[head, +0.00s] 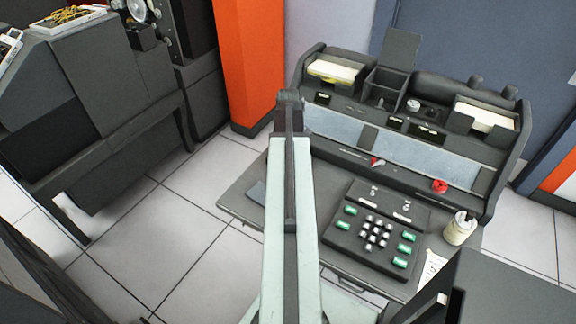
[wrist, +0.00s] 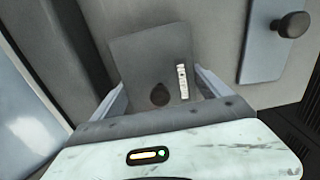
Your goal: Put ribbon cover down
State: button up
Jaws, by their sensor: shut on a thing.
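In the wrist view my gripper (wrist: 160,84) has its pale fingers on either side of a dark grey plate (wrist: 142,53), which appears to be the ribbon cover. The plate carries a dark round spot and a white label strip. The sensed grip is on this plate, though the finger contact is partly hidden. In the head view my arm reaches toward the left end of the desk machine (head: 345,133); the gripper tips and the held plate are hidden behind the arm there.
A dark panel (head: 401,49) stands upright behind the machine's open compartments. A keypad (head: 376,232) and a jar (head: 460,228) sit on the desk at right. In the wrist view a blue-grey panel (wrist: 262,65) with a black knob (wrist: 292,25) lies right of the plate.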

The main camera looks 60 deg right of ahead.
jog(key=shift+f, duration=0.3)
jog(key=o, duration=1.3)
jog(key=shift+r, duration=0.1)
notch_tip(320, 180, up, 12)
jog(key=p, duration=1.2)
jog(key=shift+r+p, duration=0.25)
jog(key=shift+p, duration=0.1)
jog(key=shift+f, duration=0.15)
